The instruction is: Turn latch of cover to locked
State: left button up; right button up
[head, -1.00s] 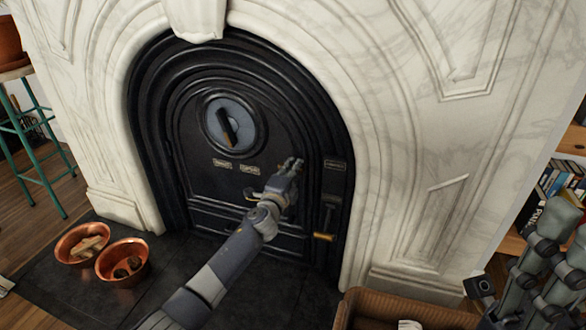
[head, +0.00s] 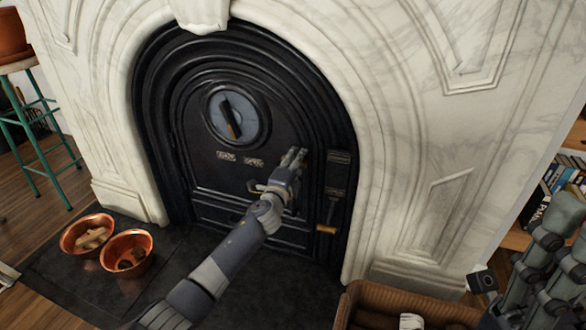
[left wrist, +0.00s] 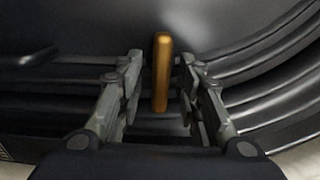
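The black arched cover (head: 215,185) fills the fireplace opening in the head view. A round grey dial (head: 217,107) with a dark, brass-edged handle (head: 231,118) sits at its upper middle, the handle tilted slightly from upright. My left gripper (head: 294,157) is in front of the cover's right side, below and right of the dial. In the left wrist view its fingers (left wrist: 161,100) are spread apart, with an upright brass bar (left wrist: 162,70) between them and visible gaps on both sides. In the head view my gripper hides whatever lies behind it. My right gripper (head: 545,265) shows partly at the right edge.
Two small label plates (head: 240,159) sit under the dial. A lever with a brass end (head: 326,229) hangs at lower right. Two copper bowls (head: 87,235) (head: 126,254) stand on the dark hearth. A wicker basket (head: 400,300) is at the bottom right. White marble surrounds the cover.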

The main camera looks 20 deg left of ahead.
pick_arm(q)
jog(key=s, duration=1.2)
jog(key=shift+a, duration=0.2)
